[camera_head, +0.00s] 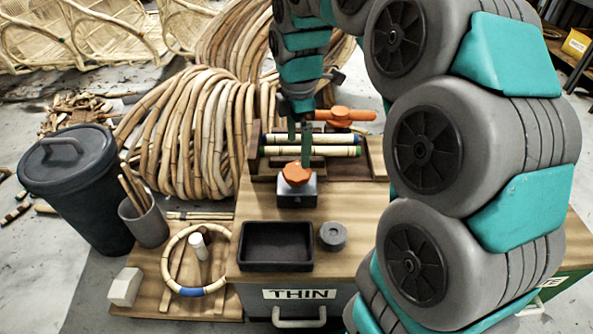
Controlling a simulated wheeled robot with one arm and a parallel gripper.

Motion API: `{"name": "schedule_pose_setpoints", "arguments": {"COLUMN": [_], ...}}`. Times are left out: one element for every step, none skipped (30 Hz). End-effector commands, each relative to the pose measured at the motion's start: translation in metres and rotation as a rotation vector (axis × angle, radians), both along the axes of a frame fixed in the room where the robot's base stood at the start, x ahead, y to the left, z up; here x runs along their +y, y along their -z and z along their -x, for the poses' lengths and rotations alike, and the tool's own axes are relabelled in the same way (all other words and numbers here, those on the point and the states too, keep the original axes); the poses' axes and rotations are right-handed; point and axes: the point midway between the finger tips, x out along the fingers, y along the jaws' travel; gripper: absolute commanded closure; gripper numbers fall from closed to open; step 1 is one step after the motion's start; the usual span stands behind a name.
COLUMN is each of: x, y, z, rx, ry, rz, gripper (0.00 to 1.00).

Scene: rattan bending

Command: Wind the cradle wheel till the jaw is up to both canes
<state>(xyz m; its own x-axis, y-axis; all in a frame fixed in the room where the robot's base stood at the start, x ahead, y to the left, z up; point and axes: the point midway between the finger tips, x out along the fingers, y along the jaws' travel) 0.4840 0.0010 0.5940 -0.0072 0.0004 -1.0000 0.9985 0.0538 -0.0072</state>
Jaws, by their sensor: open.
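An orange bar handle (345,115) is at the far side. My gripper (299,143) points down over the canes, just behind the orange wheel, with its teal fingers apart. I see nothing held in it. I cannot tell the jaw's gap to the canes; the fingers and wheel cover part of that area.
A black tray (276,263) and a grey ring (333,235) lie on the front of the bench, above a drawer marked THIN (299,294). A cane hoop (182,284) on a board, a grey cup (144,221) and a black bin (82,188) stand left. My arm blocks the right.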

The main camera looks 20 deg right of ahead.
Motion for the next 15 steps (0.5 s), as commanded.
{"name": "schedule_pose_setpoints", "arguments": {"x": [-0.001,-0.001,-0.001,-0.001,-0.002,-0.002,-0.002,-0.002,-0.002,-0.002,-0.002,-0.002,-0.002,-0.002,-0.002], "y": [0.004,0.005,0.005,0.006,0.006,0.007,0.008,0.01,0.013,0.015,0.018,0.023,0.027,0.032,0.038], "z": [-0.007,-0.01,-0.013,-0.014,-0.014,-0.015,-0.015,-0.015,-0.015,-0.015,-0.015,-0.015,-0.014,-0.014,-0.013], "rx": [-0.003,-0.004,-0.005,-0.005,-0.005,-0.005,-0.005,-0.005,-0.005,-0.005,-0.006,-0.006,-0.006,-0.004,-0.001], "ry": [-0.03,-0.046,-0.062,-0.07,-0.075,-0.079,-0.08,-0.08,-0.079,-0.079,-0.079,-0.079,-0.079,-0.079,-0.078], "rz": [0.0,0.0,0.0,0.0,0.001,0.001,0.001,0.001,0.001,0.001,0.001,0.001,0.001,0.0,0.0], "gripper": [0.0,0.0,0.0,0.0,0.0,0.0,0.0,0.0,0.0,0.0,0.0,0.0,0.0,0.0,0.0]}}
